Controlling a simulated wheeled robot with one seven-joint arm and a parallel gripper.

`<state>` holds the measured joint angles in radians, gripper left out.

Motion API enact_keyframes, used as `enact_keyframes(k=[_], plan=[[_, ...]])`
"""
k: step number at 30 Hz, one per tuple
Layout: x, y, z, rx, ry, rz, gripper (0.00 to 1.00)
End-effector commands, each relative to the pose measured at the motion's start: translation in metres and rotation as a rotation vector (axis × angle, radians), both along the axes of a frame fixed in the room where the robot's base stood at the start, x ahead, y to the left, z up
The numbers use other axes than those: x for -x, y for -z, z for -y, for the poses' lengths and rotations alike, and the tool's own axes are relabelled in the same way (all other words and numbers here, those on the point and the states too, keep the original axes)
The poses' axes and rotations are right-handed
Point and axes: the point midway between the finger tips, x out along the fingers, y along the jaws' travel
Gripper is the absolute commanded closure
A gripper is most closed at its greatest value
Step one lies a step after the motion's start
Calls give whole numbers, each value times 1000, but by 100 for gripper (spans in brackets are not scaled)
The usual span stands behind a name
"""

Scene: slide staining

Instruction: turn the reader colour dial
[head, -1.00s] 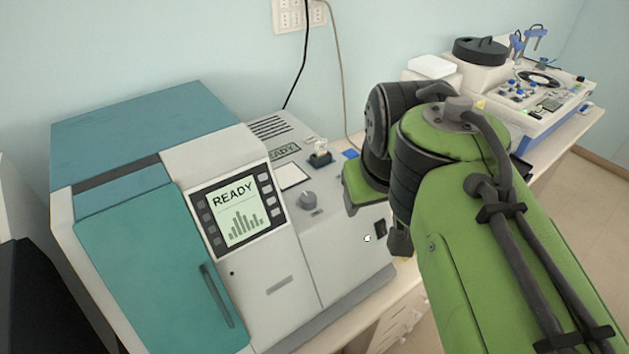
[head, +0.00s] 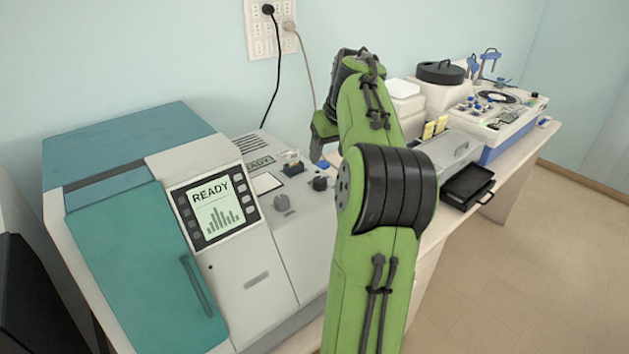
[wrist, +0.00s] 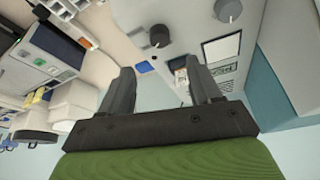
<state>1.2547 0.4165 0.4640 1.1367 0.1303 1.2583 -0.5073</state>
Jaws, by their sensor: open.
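The reader (head: 262,255) is a white and teal machine with a READY screen (head: 215,204). Two round knobs are on its sloped top panel: a grey one (head: 282,203) and a darker one (head: 320,183) to its right. I cannot tell which is the colour dial. In the wrist view, the grey knob (wrist: 228,10) is at the top right and the dark knob (wrist: 160,36) is beyond the fingertips. My gripper (wrist: 158,72) is open and empty, pointing toward the panel, apart from both knobs. In the head view my arm hides most of it.
A small socket with a clear-topped piece (head: 292,165) stands behind the knobs, and it shows beside one finger in the wrist view (wrist: 181,72). A black tray (head: 467,187), a grey box (head: 447,150) and another instrument (head: 505,110) are to the right. Cables hang from the wall socket.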

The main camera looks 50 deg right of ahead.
Motion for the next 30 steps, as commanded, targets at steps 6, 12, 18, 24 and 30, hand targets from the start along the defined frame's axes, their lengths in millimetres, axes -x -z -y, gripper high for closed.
enact_keyframes(k=[6, 12, 18, 24, 30], plan=[[-19, 55, 9, -3, -1, -2, 37], [-33, 90, 16, -1, -1, -1, 37], [-37, 100, 19, 2, 0, 1, 37], [-37, 100, 19, 2, 0, 1, 40], [-37, 100, 19, 2, 0, 1, 70]])
